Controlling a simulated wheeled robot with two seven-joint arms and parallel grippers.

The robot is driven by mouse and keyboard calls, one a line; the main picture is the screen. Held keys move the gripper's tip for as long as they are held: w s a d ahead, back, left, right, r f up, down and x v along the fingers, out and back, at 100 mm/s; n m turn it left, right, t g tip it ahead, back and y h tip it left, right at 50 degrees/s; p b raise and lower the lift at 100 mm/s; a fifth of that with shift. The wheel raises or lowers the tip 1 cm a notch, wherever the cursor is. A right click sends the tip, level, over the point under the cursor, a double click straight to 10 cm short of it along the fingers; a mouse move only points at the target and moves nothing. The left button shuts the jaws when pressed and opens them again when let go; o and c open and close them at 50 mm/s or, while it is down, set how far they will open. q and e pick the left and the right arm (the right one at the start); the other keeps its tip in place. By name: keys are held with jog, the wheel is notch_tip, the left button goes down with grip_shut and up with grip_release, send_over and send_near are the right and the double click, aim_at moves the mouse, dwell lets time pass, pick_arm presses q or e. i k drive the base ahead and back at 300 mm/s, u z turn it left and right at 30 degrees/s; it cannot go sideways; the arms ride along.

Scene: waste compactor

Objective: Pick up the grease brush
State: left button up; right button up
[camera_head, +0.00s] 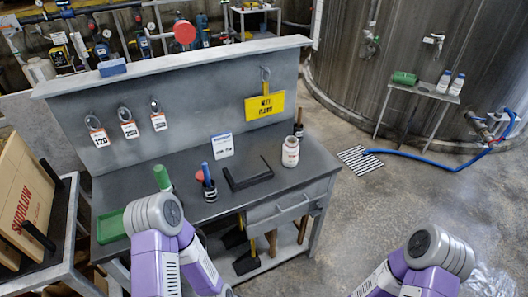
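I cannot tell for sure which thing is the grease brush. My two arms show at the bottom as purple and grey links, and neither gripper is in view.
A black angled bar (248,180), a white jar (290,151), a small white sign (222,146) and a green tray (109,226) are on the bench.

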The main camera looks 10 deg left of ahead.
aim_at(299, 111)
jog(key=z, duration=1.25)
jog(key=i, duration=1.55)
jog(key=u, duration=2.35)
